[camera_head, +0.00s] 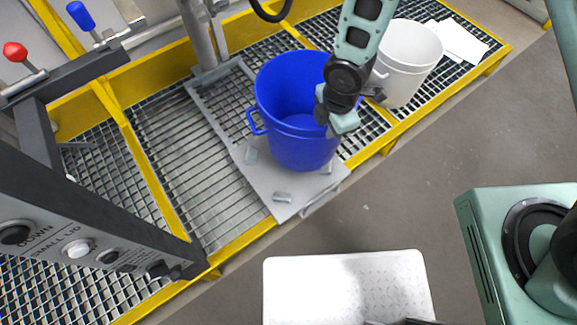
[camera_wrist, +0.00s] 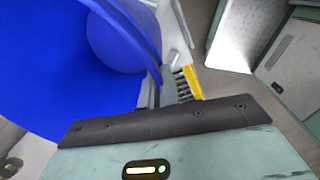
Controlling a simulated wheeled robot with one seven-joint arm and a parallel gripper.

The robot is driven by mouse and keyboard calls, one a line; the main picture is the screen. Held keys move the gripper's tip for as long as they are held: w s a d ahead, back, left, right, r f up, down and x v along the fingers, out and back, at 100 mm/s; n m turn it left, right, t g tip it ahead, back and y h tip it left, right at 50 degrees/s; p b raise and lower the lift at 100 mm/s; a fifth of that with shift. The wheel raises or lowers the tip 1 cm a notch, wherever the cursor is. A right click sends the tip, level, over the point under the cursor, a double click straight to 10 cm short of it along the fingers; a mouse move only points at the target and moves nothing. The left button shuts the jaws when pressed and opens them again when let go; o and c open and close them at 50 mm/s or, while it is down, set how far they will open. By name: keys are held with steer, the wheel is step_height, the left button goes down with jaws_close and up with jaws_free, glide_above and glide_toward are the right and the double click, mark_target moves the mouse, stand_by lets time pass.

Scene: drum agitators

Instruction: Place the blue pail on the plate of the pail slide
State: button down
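The blue pail (camera_head: 290,125) stands upright over the front part of the grey plate of the pail slide (camera_head: 266,178), among its small upright tabs. I cannot tell whether its base rests fully on the plate. My gripper (camera_head: 336,112) is at the pail's right side, just below the rim, and hides part of that side, including any handle there. In the wrist view the blue pail (camera_wrist: 60,65) fills the left, close against the dark edge of my gripper (camera_wrist: 158,122). The fingertips are hidden, so I cannot see whether they close on the pail.
A white pail (camera_head: 408,65) stands to the right on the yellow-edged grating, beside white sheets (camera_head: 458,42). A control post with buttons (camera_head: 78,248) and levers with red (camera_head: 14,52) and blue (camera_head: 80,15) knobs are at left. The grey floor (camera_head: 440,170) is open at right.

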step_height(320, 180, down, 10)
steer(key=s+a+n+b, duration=0.1)
steer(key=a+n+b, duration=0.1)
steer(key=b, duration=0.1)
steer(key=shift+n, duration=0.4)
steer(key=shift+a, duration=0.1)
steer(key=shift+f+b, duration=0.2)
steer(key=shift+b, duration=0.15)
steer(key=c, duration=1.6)
jaws_free()
steer(key=shift+c, duration=0.2)
steer(key=shift+r, duration=0.1)
